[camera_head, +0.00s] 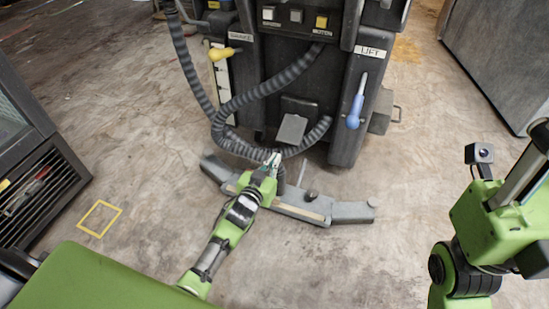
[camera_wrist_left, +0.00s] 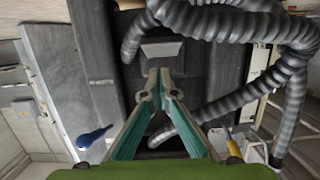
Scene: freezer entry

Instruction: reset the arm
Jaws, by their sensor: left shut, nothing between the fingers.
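My left arm reaches forward from the bottom in the head view. Its gripper (camera_head: 273,161) is in front of the lower part of a dark machine (camera_head: 262,90). In the left wrist view the two fingers of the left gripper (camera_wrist_left: 160,75) come together at their tips, with nothing between them. A grey ribbed hose (camera_head: 228,135) runs close by the gripper; I cannot tell whether they touch. Part of my right arm shows at the right edge of the head view, but its gripper is not seen.
The machine has a blue lever (camera_head: 356,108) at the right, a yellow lever (camera_head: 222,54) at the left and a grey squeegee bar (camera_head: 345,212) low in front. A dark vented cabinet (camera_head: 40,185) stands left. The floor around a yellow square marking (camera_head: 99,219) is clear.

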